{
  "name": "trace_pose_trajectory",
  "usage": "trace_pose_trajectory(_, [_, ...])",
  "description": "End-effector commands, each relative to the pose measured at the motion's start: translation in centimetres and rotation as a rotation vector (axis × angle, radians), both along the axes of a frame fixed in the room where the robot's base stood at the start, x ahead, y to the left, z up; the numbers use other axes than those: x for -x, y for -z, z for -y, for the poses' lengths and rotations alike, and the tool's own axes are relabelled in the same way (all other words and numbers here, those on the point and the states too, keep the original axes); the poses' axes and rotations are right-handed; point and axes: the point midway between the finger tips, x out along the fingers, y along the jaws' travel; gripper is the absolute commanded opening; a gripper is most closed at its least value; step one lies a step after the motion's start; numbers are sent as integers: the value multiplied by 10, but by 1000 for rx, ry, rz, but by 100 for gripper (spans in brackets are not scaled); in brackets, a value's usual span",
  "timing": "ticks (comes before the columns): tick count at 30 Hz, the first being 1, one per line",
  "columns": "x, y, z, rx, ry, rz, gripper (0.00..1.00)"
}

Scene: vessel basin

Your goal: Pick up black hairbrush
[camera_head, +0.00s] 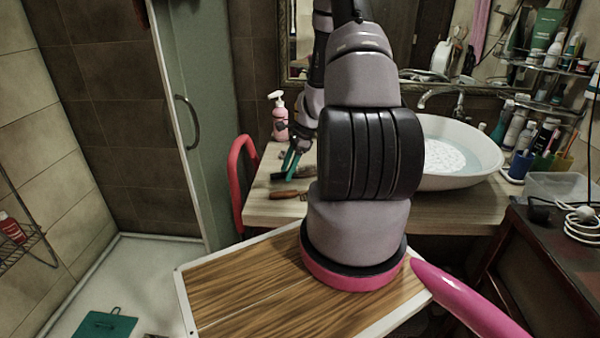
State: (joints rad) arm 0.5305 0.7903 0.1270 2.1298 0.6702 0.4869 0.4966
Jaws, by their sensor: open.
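My gripper (291,162) has green and black fingers and hangs over the left part of the wooden counter, pointing down. It is open. A small dark item (279,176) lies on the counter close to the fingertips; it may be the black hairbrush, but it is too small to tell. My own arm stands in front and hides the middle of the counter. I cannot tell whether the fingers touch the dark item.
A brown-handled item (286,194) lies nearer the counter's front edge. A pink pump bottle (280,118) stands behind the gripper. A white basin (455,150) fills the counter's right side. A red curved rail (238,180) stands at the counter's left end.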

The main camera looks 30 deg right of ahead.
Motion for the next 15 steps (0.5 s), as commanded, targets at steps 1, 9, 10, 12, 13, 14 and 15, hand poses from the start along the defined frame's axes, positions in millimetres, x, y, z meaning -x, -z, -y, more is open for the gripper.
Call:
trace_pose_trajectory(1, [0, 1, 0, 0, 0, 1, 62])
trace_pose_trajectory(9, [0, 0, 0, 0, 0, 1, 24])
trace_pose_trajectory(10, [0, 0, 0, 0, 0, 1, 13])
trace_pose_trajectory(12, [0, 0, 0, 0, 0, 1, 0])
trace_pose_trajectory(13, [0, 0, 0, 1, 0, 1, 0])
trace_pose_trajectory(14, [0, 0, 0, 0, 0, 1, 0])
trace_pose_trajectory(15, [0, 0, 0, 0, 0, 1, 0])
